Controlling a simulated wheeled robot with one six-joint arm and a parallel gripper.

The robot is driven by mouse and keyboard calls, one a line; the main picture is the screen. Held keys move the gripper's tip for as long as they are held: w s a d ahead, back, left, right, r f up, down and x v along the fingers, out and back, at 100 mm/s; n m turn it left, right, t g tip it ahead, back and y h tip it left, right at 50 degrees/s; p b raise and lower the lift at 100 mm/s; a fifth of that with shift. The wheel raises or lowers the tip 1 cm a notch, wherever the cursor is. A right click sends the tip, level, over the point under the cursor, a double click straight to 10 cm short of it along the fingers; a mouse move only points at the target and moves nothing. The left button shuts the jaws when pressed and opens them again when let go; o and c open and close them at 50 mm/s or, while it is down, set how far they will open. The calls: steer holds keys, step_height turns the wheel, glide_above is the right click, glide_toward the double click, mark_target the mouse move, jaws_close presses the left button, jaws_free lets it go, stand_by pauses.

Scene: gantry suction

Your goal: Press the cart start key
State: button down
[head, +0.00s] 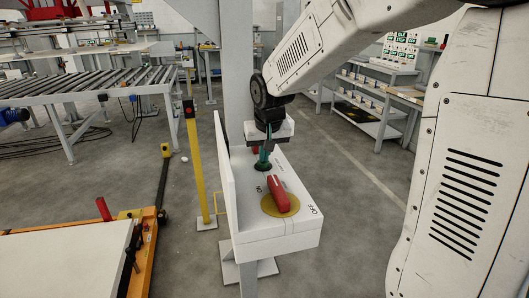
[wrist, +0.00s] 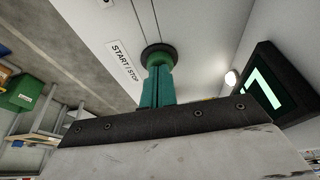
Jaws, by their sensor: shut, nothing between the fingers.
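The white control box (head: 280,238) is on a grey post, and its panel also fills the top of the wrist view (wrist: 110,25). A round key with a dark collar (wrist: 152,49) is on this panel beside a START / STOP label (wrist: 124,60). In the head view the dark collar (head: 263,168) shows on the box top, behind the red lever. My gripper (head: 263,161) has green fingers, shut and empty, pointing down at the key. In the wrist view the fingertips (wrist: 157,68) overlap the collar and hide most of the key. I cannot tell whether they touch it or how far it is pressed.
A red lever (head: 278,194) on a yellow disc stands near the box's front, with ON and OFF marks. A lit display (wrist: 265,88) is right of my fingers. A yellow post (head: 196,165) and an orange cart (head: 147,225) stand left. Floor to the right is clear.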

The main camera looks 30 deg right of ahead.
steer(key=shift+s+f, duration=0.2)
steer(key=shift+f, duration=1)
steer(key=shift+r, duration=0.45)
steer(key=w+d+v, duration=0.1)
steer(key=v, duration=1.2)
steer(key=shift+a+r, duration=0.4)
steer(key=shift+r, duration=0.15)
steer(key=shift+w, duration=0.1)
steer(key=s+a+f+n+g, duration=0.1)
steer(key=s+f, duration=0.2)
steer(key=s, duration=1.1)
steer(key=s+a+f+n+g, duration=0.1)
steer(key=s+f, duration=0.3)
steer(key=s, duration=1)
steer(key=shift+a+n+y, duration=0.3)
steer(key=shift+a+y, duration=0.1)
steer(key=shift+a, duration=0.05)
